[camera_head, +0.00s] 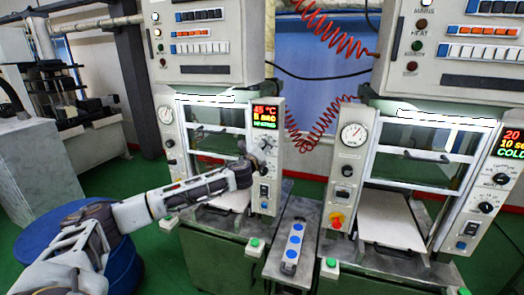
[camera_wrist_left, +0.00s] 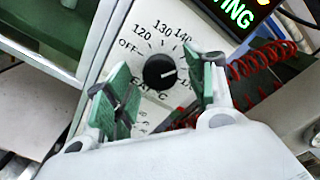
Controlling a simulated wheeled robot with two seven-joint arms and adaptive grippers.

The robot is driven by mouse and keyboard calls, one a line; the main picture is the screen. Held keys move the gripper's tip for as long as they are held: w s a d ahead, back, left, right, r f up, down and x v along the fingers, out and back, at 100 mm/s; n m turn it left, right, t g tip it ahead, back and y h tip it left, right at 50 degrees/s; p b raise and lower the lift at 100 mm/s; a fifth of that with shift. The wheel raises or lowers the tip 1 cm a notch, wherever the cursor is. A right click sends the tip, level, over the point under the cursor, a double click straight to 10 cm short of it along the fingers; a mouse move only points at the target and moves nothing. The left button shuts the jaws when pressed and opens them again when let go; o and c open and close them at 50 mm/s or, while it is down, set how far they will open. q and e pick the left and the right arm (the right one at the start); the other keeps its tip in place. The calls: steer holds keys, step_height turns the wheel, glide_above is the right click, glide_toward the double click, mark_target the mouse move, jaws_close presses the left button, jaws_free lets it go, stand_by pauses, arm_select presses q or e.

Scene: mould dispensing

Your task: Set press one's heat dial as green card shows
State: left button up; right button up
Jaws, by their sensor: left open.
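The left press (camera_head: 215,150) has a side panel with a lit display (camera_head: 265,116) reading 45 °C and "HEATING". In the left wrist view the black heat dial (camera_wrist_left: 160,72) shows between the green-padded fingers of my open left gripper (camera_wrist_left: 160,90). The scale reads OFF, 120, 130, 140 and a partly covered mark. The pointer seems to point right, past 140. I cannot tell whether the fingers touch the knob. No green card is in view.
The right press (camera_head: 345,190) has its own display (camera_head: 512,144) reading 20, 10 sec and COLD. A narrow grey stand (camera_head: 283,268) with several blue discs is between the presses. Red coiled cords hang behind. A blue drum (camera_head: 128,268) is below my left arm.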

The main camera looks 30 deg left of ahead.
arm_select(q)
steer(key=shift+s, duration=0.1)
steer(key=v, duration=1.1)
steer(key=shift+s+d, duration=0.2)
steer(key=shift+s, duration=0.15)
steer(key=shift+d+f, duration=0.1)
steer(key=shift+f, duration=0.05)
stand_by(0.7)
